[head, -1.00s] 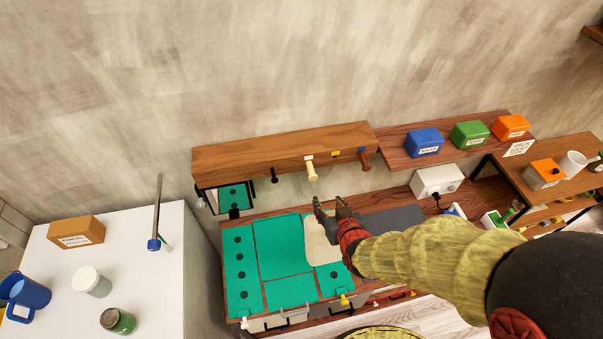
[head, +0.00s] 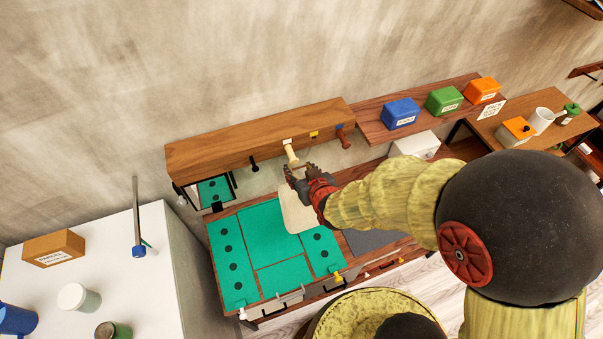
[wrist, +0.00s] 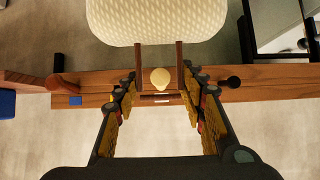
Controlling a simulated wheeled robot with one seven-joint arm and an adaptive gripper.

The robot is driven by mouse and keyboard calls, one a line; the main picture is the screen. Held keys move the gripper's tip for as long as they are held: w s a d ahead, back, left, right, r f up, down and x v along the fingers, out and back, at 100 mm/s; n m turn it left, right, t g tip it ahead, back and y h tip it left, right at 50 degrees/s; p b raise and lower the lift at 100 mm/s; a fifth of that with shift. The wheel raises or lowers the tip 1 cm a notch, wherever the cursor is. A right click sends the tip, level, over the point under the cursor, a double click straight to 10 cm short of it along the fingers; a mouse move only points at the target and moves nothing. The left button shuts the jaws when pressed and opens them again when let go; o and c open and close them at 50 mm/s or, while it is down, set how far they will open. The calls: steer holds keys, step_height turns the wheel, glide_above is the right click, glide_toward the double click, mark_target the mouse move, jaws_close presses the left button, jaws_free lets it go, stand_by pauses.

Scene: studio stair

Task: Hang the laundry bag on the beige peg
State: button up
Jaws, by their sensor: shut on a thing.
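The laundry bag (head: 298,214) is cream and hangs below my gripper (head: 302,176) in the head view. In the wrist view its woven body (wrist: 158,20) fills the top middle, and two brown straps run from it to between my fingertips (wrist: 160,92). My gripper is shut on the bag's handle. The beige peg (head: 291,155) sticks out from the wooden rail just above and beside my fingertips. In the wrist view the peg's round end (wrist: 160,78) shows between the two straps; I cannot tell whether the handle touches it.
A black peg (head: 253,164) and a brown peg (head: 343,138) flank the beige one on the rail (head: 260,138). Blue (head: 400,113), green (head: 444,101) and orange (head: 482,90) boxes stand on the shelf at right. A bench with green mats (head: 266,232) lies below.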

mark_target(292, 156)
steer(key=shift+w+a+f, duration=0.1)
steer(key=shift+w+a, duration=0.2)
steer(key=shift+w, duration=0.7)
steer(key=shift+w+a+f, duration=0.1)
steer(key=shift+w+a, duration=0.15)
steer(key=shift+w, duration=0.7)
steer(key=shift+w+a, duration=0.3)
steer(key=shift+w, duration=0.7)
steer(key=shift+b+x, duration=0.9)
steer(key=shift+b, duration=0.2)
steer(key=o, duration=1.5)
steer(key=shift+c, duration=0.2)
steer(key=shift+o, duration=0.5)
steer(key=shift+s, duration=0.15)
steer(key=v, duration=1.2)
